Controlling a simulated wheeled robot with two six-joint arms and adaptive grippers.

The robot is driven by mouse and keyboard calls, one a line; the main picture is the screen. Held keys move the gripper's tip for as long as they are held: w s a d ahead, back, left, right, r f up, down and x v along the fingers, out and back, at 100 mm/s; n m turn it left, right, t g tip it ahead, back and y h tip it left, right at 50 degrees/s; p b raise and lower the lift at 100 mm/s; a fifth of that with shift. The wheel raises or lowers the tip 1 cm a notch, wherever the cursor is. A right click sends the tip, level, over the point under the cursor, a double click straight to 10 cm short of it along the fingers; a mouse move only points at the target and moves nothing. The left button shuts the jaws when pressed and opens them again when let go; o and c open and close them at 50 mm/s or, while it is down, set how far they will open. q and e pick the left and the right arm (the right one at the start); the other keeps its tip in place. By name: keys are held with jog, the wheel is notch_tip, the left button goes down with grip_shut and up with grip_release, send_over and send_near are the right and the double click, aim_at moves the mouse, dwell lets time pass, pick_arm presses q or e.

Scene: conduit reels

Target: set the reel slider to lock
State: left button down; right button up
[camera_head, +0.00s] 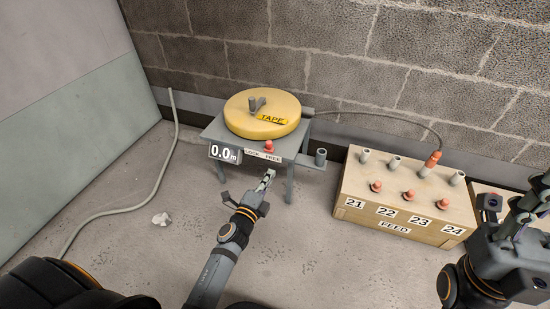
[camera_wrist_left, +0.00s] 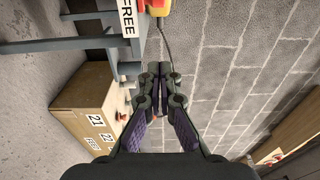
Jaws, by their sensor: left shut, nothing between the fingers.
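The yellow tape reel (camera_head: 240,117) sits on a grey stand (camera_head: 214,133). The red slider knob (camera_head: 269,146) is at the stand's front edge, above a strip marked LOCK on the left and FREE on the right (camera_head: 262,156). The knob stands nearer the FREE word. My left gripper (camera_head: 268,175) is shut and empty, in front of and below the strip, apart from the knob. In the left wrist view its fingers (camera_wrist_left: 160,72) are together, and the FREE label (camera_wrist_left: 127,18) and a red part (camera_wrist_left: 157,7) show at the top. My right gripper (camera_head: 530,195) is at the right edge.
A feed box (camera_head: 360,215) marked 21 to 24 stands right of the stand, with red knobs and grey tubes on top. A grey conduit (camera_head: 385,113) runs from the reel to the box. A loose hose (camera_head: 152,190) and crumpled white scrap (camera_head: 161,219) lie on the left floor.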

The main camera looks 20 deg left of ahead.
aim_at(269, 146)
pick_arm(q)
jog(key=w+a+b, duration=0.1)
jog(key=w+a, duration=0.1)
jog(key=w, duration=0.9)
jog(key=shift+w+a, duration=0.15)
jog(key=shift+a, duration=0.25)
jog(key=shift+w+a, duration=0.1)
jog(key=shift+a, duration=2.15)
